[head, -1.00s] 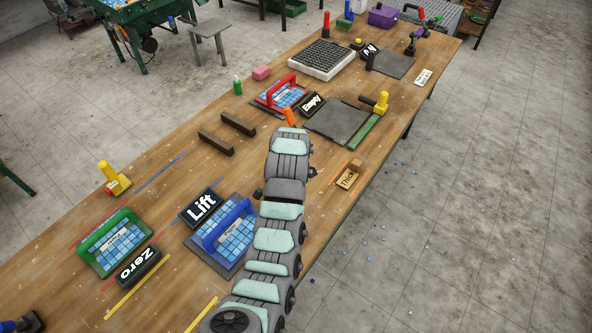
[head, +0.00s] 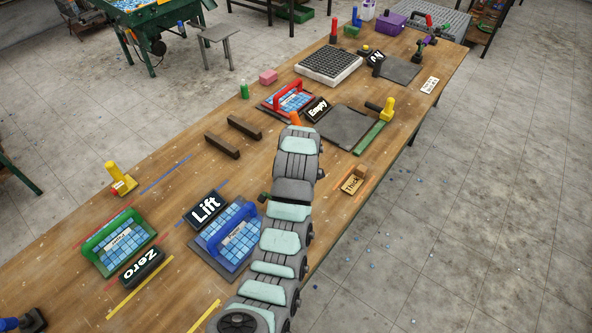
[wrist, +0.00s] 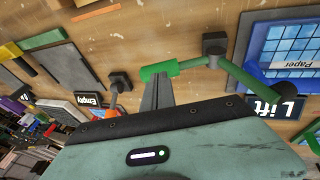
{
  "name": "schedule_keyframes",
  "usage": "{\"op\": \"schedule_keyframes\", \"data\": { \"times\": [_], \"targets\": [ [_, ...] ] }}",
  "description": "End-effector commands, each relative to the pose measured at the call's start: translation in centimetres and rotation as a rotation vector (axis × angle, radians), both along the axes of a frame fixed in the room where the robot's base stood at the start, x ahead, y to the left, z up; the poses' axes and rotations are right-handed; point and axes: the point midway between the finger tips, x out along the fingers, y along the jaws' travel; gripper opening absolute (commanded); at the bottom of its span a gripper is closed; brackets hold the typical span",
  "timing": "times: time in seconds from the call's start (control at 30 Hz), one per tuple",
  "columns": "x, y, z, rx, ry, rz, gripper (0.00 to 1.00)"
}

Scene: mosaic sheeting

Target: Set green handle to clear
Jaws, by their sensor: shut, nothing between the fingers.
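A green grip (wrist: 158,71) shows in the middle of the wrist view, joined to a dark grey pivot block (wrist: 214,44). My gripper (wrist: 161,82) shows as narrow grey fingers held together, with their tips at the green grip. I cannot tell whether they touch it. A bent green bar (wrist: 258,88) runs right from near the pivot block towards the Lift sign. In the head view my arm covers the gripper and most of this area. No marking reading "clear" is legible. A green-handled mosaic sheet (head: 120,243) lies at the left of the bench.
An orange handle (wrist: 111,98) stands by the Empty sign (wrist: 89,100). A blue-handled sheet (head: 228,235) and the Lift sign (head: 206,208) lie left of my arm. Two dark bars (head: 222,146) lie farther back. A Thick block (head: 353,183) sits near the bench's right edge.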

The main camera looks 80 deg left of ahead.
Motion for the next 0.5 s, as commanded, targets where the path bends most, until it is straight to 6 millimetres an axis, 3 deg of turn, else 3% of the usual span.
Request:
{"op": "schedule_keyframes", "data": {
  "times": [0.03,0.27,0.33,0.5],
  "targets": [
    [0.1,-0.2,1.4,0.008,-0.003,-0.001,0.0],
    [-0.4,-1.9,5.6,0.011,-0.002,0.0,0.0],
    [-0.5,-2.5,7.6,0.011,-0.004,0.0,0.0],
    [-0.8,-3.5,9.6,0.003,-0.001,0.001,0.0]
  ]
}}
